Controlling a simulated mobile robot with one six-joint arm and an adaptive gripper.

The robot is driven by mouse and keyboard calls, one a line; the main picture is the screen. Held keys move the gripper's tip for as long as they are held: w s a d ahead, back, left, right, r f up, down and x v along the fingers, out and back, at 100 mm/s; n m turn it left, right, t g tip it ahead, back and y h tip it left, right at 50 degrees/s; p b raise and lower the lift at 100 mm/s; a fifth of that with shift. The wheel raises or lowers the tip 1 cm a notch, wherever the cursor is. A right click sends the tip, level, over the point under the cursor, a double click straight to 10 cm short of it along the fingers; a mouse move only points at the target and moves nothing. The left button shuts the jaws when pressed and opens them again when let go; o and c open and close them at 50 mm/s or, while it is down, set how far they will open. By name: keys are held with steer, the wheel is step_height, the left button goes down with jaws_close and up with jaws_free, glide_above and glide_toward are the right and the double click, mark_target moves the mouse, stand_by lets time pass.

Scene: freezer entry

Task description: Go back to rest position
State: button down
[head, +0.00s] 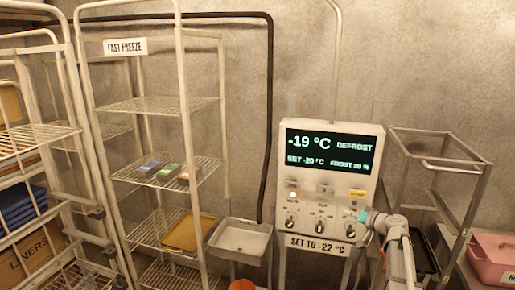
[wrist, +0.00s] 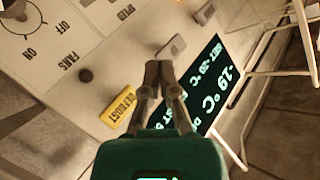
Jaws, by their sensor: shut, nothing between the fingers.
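My gripper (head: 363,215) is in front of the lower right of the control panel (head: 283,160) in the head view. In the wrist view my gripper (wrist: 158,68) has its fingertips together with nothing between them, over the panel face. I cannot tell whether they touch it. A yellow DEFROST button (wrist: 119,105) lies left of the fingers in the wrist view.
A label (head: 318,245) under the panel reads SET TO -22 °C. A wire rack (head: 150,105) marked FAST FREEZE and a metal basin (head: 240,238) stand left. A metal frame (head: 436,163) and a pink box (head: 493,255) are close on the right.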

steer(key=s+a+f+n+g+h+b, duration=0.1)
steer(key=s+a+f+g+b, duration=0.1)
steer(key=s+a+f+g, duration=0.35)
steer(key=s+a+f+n+g+h+b, duration=0.1)
steer(key=s+a+f+g, duration=0.1)
steer(key=s+a+f, duration=0.75)
steer(key=s+a+f+g+h+b, duration=0.1)
steer(key=s+a+f+g+h, duration=0.1)
steer(key=s, duration=0.4)
steer(key=s+a+f+g+h+b, duration=0.2)
steer(key=s+f+g+h, duration=0.1)
steer(key=s, duration=0.3)
steer(key=shift+s+a+f+m+h, duration=0.25)
steer(key=shift+a+f+m+h, duration=0.15)
steer(key=shift+h, duration=0.1)
